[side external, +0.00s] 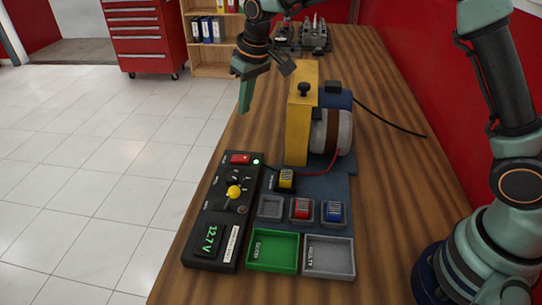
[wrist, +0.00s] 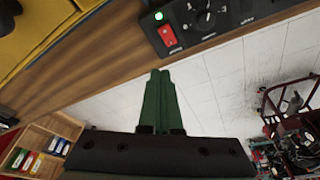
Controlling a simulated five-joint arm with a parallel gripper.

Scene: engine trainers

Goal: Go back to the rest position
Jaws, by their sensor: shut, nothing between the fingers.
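My gripper (side external: 245,105) hangs in the air beyond the far end of the black test panel, left of the yellow block, around the bench's left edge. Its green fingers are shut together and empty. In the wrist view the closed fingers (wrist: 160,75) point toward the bench edge, with the white floor behind them. No object touches the gripper in either view.
The bench (side external: 390,190) holds a black panel (side external: 205,225) reading 12.7 V, a yellow block (side external: 298,135) with a motor, and yellow (side external: 286,180), red (side external: 302,209) and blue (side external: 334,212) modules. Green (side external: 273,266) and grey (side external: 329,272) trays sit in front. A dark cable (side external: 395,118) trails right.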

